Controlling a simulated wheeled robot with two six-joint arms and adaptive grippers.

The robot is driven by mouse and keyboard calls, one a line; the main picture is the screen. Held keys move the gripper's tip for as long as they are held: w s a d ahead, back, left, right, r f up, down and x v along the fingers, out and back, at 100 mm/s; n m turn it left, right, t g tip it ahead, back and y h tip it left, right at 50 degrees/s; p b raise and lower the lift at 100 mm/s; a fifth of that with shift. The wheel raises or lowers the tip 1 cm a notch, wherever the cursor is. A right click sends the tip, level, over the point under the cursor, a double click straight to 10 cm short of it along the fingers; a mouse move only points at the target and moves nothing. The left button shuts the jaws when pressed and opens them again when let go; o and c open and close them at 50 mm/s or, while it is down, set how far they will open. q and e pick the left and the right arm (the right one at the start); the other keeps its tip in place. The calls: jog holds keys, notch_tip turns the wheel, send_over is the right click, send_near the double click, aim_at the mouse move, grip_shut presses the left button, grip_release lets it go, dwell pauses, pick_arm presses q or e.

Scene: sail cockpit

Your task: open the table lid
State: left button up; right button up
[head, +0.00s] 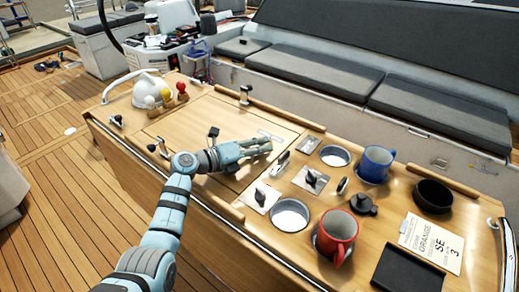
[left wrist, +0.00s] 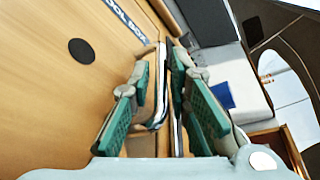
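The table lid (head: 205,118) is a flat wooden panel set in the cockpit table, and it lies closed, flush with the top. My left gripper (head: 268,145) reaches across it from the left, low over its right part. In the left wrist view the green-padded fingers (left wrist: 163,85) stand apart, with a gap between them. A curved metal handle (left wrist: 158,112) shows between the fingers, next to the left one; I cannot tell if they touch it. The lid's wood (left wrist: 60,95) and a dark label (left wrist: 125,18) are beside it. My right gripper is in neither view.
A red mug (head: 337,229), a blue mug (head: 375,163), a black bowl (head: 433,196) and metal cup wells stand right of the lid. Grey cushioned benches (head: 310,72) line the back.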

pick_arm(q)
grip_shut()
jog(key=shift+r+p, duration=0.5)
jog(key=shift+r, duration=0.1)
jog(key=w+a+r+n+h+p, duration=0.1)
jog(key=w+a+r+n+p, duration=0.1)
jog(key=r, duration=0.8)
jog(key=w+a+r+n+h+p, duration=0.1)
jog(key=w+a+r+n+p, duration=0.1)
jog(key=a+r, duration=0.4)
jog(key=shift+w+r+n+p, duration=0.3)
jog(key=shift+w+r+p, duration=0.35)
jog(key=shift+r+p, duration=1.35)
pick_arm(e)
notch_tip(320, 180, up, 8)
jog(key=b, duration=0.1)
pick_arm(q)
jog(key=shift+d+r, duration=0.1)
jog(key=shift+r, duration=0.5)
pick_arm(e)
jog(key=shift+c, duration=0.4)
